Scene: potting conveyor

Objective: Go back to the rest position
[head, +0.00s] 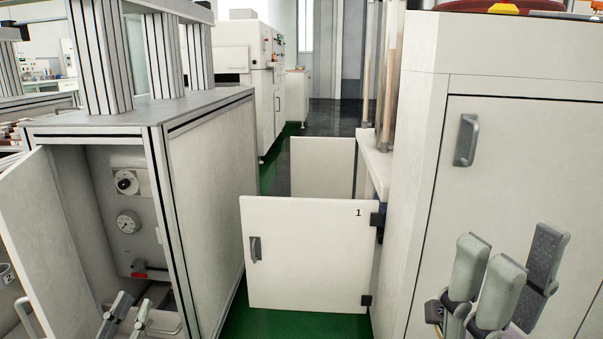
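My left gripper (131,313) is at the bottom left, in front of the open cabinet. Only its finger ends show, with a gap between them, and it looks open and empty. My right gripper (505,283) is at the bottom right, in front of the large white cabinet. Its grey fingers point up and stand apart with nothing between them. The lower parts of both grippers are cut off by the picture edge.
A white door marked 1 (310,250) stands open across the middle. A door marked 2 (45,245) is open at left, showing gauges (127,222). The large cabinet's door (530,170) is shut. Green floor (290,323) shows between the cabinets.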

